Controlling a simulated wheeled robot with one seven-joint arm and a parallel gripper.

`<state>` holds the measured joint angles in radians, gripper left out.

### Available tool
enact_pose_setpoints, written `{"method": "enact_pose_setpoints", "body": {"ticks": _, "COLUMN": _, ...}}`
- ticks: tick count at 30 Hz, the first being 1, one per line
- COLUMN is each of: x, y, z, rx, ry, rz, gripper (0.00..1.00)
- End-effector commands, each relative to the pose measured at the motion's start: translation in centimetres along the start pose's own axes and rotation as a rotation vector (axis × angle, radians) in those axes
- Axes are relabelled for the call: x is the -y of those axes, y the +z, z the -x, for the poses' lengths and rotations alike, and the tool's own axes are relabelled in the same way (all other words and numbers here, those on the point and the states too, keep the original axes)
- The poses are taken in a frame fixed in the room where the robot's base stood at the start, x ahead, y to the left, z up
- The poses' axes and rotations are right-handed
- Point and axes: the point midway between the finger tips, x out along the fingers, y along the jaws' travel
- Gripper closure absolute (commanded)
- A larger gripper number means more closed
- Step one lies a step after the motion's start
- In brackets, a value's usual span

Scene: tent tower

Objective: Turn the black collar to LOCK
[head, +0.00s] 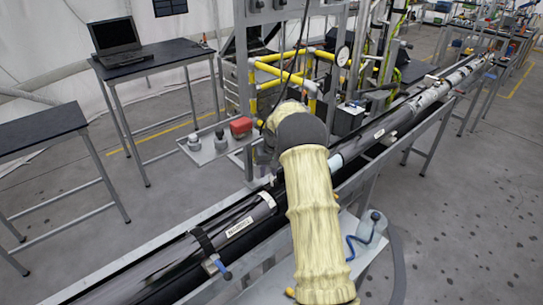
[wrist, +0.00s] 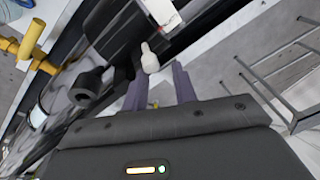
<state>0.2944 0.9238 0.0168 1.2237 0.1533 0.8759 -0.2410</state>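My gripper (wrist: 160,76) shows in the wrist view with its two dark purple-grey fingers apart. A small pale knob (wrist: 150,60) stands just beyond the gap between the fingertips, and I see no contact with it. Dark black fittings (wrist: 88,86) lie left of the fingers; I cannot tell whether one is the collar, and no LOCK mark is readable. In the head view a long black tube (head: 150,268) runs diagonally through the scene. My sleeved arm hides the tube's middle and my gripper there.
A metal rail (head: 95,283) runs along the tube. A yellow pipe frame (head: 285,75) stands behind. A laptop table (head: 155,57) is back left.

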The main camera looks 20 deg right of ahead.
Motion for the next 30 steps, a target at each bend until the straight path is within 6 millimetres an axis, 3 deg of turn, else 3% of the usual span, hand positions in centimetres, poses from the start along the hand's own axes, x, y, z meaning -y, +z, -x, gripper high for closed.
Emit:
{"method": "enact_pose_setpoints", "body": {"ticks": 5, "x": 0.1, "y": -0.1, "z": 2.4, "rx": -0.006, "ry": -0.002, "rz": 0.001, "gripper": 0.74}}
{"method": "enact_pose_setpoints", "body": {"ticks": 24, "x": -0.1, "y": -0.1, "z": 15.0, "rx": -0.006, "ry": 0.000, "rz": 0.000, "gripper": 0.74}}
{"method": "enact_pose_setpoints", "body": {"ticks": 30, "x": 0.0, "y": -0.1, "z": 16.8, "rx": -0.003, "ry": -0.001, "rz": 0.000, "gripper": 0.74}}
